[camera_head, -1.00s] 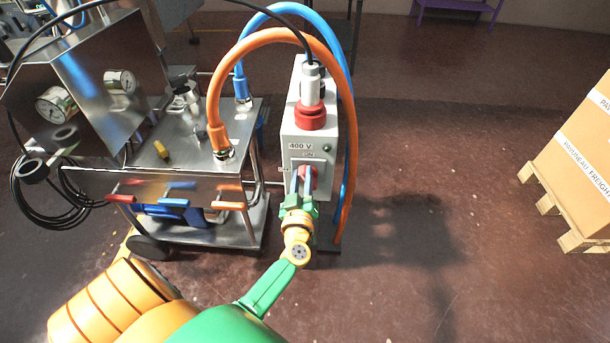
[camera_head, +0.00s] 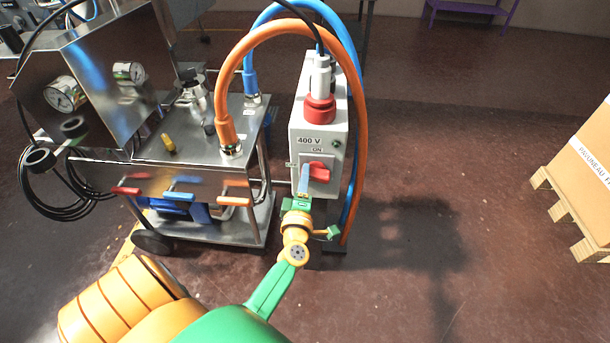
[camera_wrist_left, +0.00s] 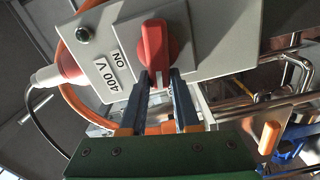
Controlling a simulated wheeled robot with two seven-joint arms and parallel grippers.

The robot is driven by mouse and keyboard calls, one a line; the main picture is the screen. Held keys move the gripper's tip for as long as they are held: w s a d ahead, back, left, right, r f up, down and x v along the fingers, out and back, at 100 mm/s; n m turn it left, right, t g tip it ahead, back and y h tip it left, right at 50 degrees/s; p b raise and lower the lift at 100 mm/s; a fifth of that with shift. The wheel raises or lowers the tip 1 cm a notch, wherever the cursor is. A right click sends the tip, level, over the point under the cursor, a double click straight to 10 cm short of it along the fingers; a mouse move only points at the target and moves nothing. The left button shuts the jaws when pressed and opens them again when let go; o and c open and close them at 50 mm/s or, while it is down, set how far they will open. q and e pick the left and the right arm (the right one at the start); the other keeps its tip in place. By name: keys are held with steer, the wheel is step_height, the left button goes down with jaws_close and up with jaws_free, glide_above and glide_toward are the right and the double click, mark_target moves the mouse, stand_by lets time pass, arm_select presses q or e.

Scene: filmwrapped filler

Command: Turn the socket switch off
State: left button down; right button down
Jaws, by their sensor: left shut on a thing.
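The socket switch is a red rotary knob (camera_head: 319,172) on the front of a light grey 400 V box (camera_head: 312,128), below an ON label. Its handle lies roughly crosswise to the box, not pointing up at ON. My left gripper (camera_head: 306,170) reaches the knob from the near side, turned so that one dark finger hides part of it. In the left wrist view the knob (camera_wrist_left: 154,45) has its lower end between the two fingertips (camera_wrist_left: 160,80), which are shut on it. My right gripper is not in view.
A red plug (camera_head: 320,107) sits in the top of the box. Orange (camera_head: 362,130) and blue hoses arch around it. A steel cart (camera_head: 190,140) with gauges and coloured levers stands at left. A carton on a pallet (camera_head: 565,205) is at right; the floor between is clear.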

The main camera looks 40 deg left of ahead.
arm_select(q)
steer(key=shift+f+n+b, duration=0.3)
steer(key=shift+f+n, duration=0.05)
steer(key=shift+n, duration=0.75)
steer(key=c, duration=0.6)
jaws_free()
steer(key=shift+c, duration=0.2)
steer(key=shift+s, duration=0.1)
steer(key=v, duration=0.7)
steer(key=shift+d, duration=0.1)
